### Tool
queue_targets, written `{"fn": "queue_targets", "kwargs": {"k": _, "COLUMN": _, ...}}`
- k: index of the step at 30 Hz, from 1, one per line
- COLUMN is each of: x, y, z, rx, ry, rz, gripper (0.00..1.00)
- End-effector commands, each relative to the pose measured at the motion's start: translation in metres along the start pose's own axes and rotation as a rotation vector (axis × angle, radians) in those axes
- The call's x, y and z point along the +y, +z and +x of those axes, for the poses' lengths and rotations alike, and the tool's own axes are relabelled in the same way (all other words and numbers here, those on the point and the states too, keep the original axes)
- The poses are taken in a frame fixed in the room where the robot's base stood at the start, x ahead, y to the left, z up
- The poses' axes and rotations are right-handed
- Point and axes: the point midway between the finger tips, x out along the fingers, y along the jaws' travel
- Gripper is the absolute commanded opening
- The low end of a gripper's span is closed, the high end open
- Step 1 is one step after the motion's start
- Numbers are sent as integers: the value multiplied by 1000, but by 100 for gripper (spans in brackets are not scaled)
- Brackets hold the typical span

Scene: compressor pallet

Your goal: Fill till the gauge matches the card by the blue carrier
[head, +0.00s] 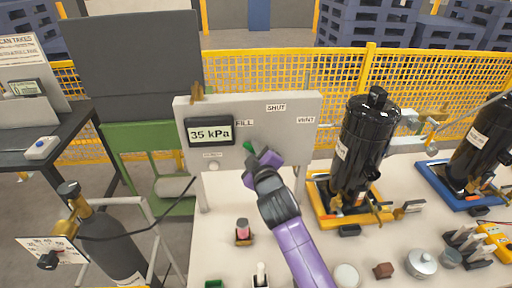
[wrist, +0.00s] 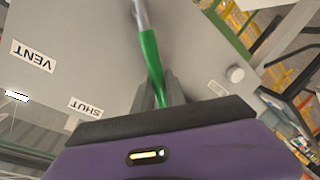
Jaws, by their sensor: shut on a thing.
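The panel's gauge (head: 210,132) reads 35 kPa. The grey panel (head: 300,140) carries the labels FILL (head: 245,123), SHUT (head: 276,107) and VENT (head: 306,120). My gripper (head: 262,158) is at the panel front, shut on the green valve handle (head: 248,147). In the wrist view the green handle (wrist: 150,55) runs between the fingers up to a silver stem. The blue carrier (head: 440,180) stands at the right under a black compressor (head: 485,145). I cannot make out a readable card beside it.
A yellow carrier (head: 318,202) holds another black compressor (head: 366,145), right of my arm. A gas cylinder (head: 110,240) with a hose stands at the left. Small parts, including a silver pot (head: 422,264), lie on the white table. A yellow mesh fence (head: 260,75) is behind.

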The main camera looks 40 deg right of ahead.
Motion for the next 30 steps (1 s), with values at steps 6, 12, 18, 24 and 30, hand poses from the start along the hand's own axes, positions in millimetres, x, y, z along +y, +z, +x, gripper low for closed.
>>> {"fn": "queue_targets", "kwargs": {"k": 6, "x": -3, "y": -1, "z": 0, "rx": -2, "ry": -2, "rz": -18, "gripper": 0}}
{"fn": "queue_targets", "kwargs": {"k": 12, "x": -3, "y": 0, "z": 0, "rx": -2, "ry": -2, "rz": -18, "gripper": 0}}
{"fn": "queue_targets", "kwargs": {"k": 18, "x": -2, "y": 0, "z": 0, "rx": -2, "ry": -2, "rz": -17, "gripper": 36}}
{"fn": "queue_targets", "kwargs": {"k": 24, "x": -2, "y": 0, "z": 0, "rx": -3, "ry": -1, "rz": -17, "gripper": 38}}
{"fn": "queue_targets", "kwargs": {"k": 30, "x": -3, "y": 0, "z": -4, "rx": -3, "ry": -1, "rz": -17, "gripper": 38}}
